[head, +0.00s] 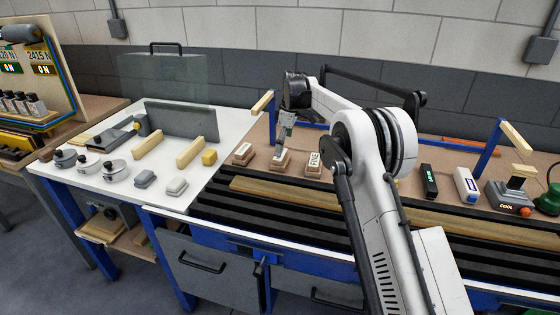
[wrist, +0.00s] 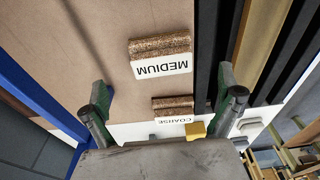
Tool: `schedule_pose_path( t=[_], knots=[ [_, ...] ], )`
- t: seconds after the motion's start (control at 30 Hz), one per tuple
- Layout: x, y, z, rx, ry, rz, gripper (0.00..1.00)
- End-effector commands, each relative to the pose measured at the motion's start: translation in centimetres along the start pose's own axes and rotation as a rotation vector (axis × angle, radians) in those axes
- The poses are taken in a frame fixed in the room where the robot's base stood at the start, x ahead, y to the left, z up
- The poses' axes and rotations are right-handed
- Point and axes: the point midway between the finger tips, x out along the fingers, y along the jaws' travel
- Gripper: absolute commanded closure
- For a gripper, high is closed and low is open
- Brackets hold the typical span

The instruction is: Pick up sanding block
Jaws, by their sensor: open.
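Three brown sanding blocks with white label cards stand in a row on the tan bench top. The MEDIUM block (head: 279,162) is the middle one, just below my gripper (head: 284,138). In the wrist view the MEDIUM block (wrist: 160,54) and the COARSE block (wrist: 173,107) lie in the space between the two green-tipped fingers of my gripper (wrist: 164,84), which is open and empty. The COARSE block (head: 243,155) is to the left in the head view. The FINE block (head: 313,164) is to the right, partly beside my arm. I see no finger touching a block.
Black slats (head: 240,205) with a wooden strip (head: 265,192) run along the bench's near side. A white table (head: 110,190) at the left holds tools, wooden bars and a yellow block (head: 209,157). Blue posts rise from the bench. A COOL device (head: 512,197) stands at the right.

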Motion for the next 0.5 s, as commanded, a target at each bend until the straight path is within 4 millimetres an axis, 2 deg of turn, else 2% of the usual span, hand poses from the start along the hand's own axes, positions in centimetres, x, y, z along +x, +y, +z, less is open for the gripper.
schedule_pose_path(
  t=[0.1,0.37,0.5],
  knots=[
    [1.3,0.0,0.0,0.0,0.0,0.0,0.0],
    [2.6,-0.1,0.0,0.0,0.0,0.0,0.0],
    [4.2,-0.2,-0.1,0.0,0.0,0.0,0.0]
  ],
)
